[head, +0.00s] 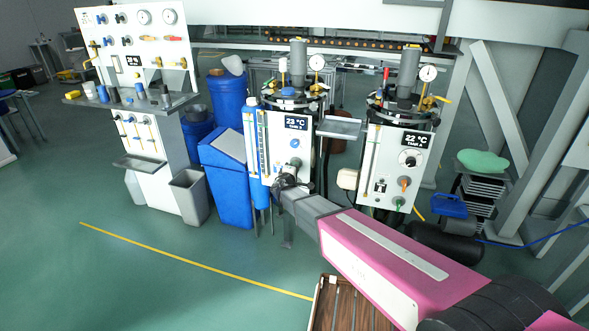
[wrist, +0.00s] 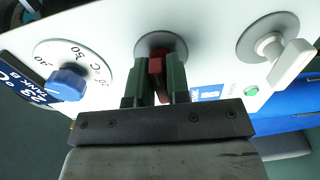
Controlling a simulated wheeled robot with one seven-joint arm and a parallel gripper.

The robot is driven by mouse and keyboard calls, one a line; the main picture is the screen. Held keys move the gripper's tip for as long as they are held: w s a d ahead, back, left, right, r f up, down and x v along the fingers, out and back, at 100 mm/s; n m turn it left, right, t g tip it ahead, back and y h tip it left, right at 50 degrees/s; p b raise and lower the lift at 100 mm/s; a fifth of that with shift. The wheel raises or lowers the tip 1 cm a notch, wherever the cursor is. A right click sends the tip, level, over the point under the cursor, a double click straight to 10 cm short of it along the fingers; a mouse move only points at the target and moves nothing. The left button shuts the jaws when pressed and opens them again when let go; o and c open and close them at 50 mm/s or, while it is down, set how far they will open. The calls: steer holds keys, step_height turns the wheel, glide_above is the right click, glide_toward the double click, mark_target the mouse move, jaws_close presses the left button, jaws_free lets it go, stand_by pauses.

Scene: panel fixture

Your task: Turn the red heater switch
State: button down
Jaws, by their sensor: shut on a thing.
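The red heater switch (wrist: 157,66) sits on a round grey mount on the white front panel (wrist: 115,22) in the wrist view. My gripper (wrist: 160,68) has its two dark green fingers on either side of the switch and is shut on it. The fingers hide part of the switch. In the head view my gripper (head: 284,182) is at the lower front of the white tank unit whose display (head: 297,122) reads 23 °C. The switch is hidden there behind my gripper.
In the wrist view a blue knob (wrist: 68,83) with a temperature dial is left of my fingers. A grey lever handle (wrist: 290,62) and green button (wrist: 252,91) are to the right. A second tank unit (head: 398,165) stands right in the head view.

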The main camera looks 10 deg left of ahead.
steer(key=c, duration=1.2)
jaws_free()
steer(key=shift+o, duration=0.2)
steer(key=s, duration=1)
steer(key=shift+s+a, duration=0.35)
steer(key=shift+a, duration=0.05)
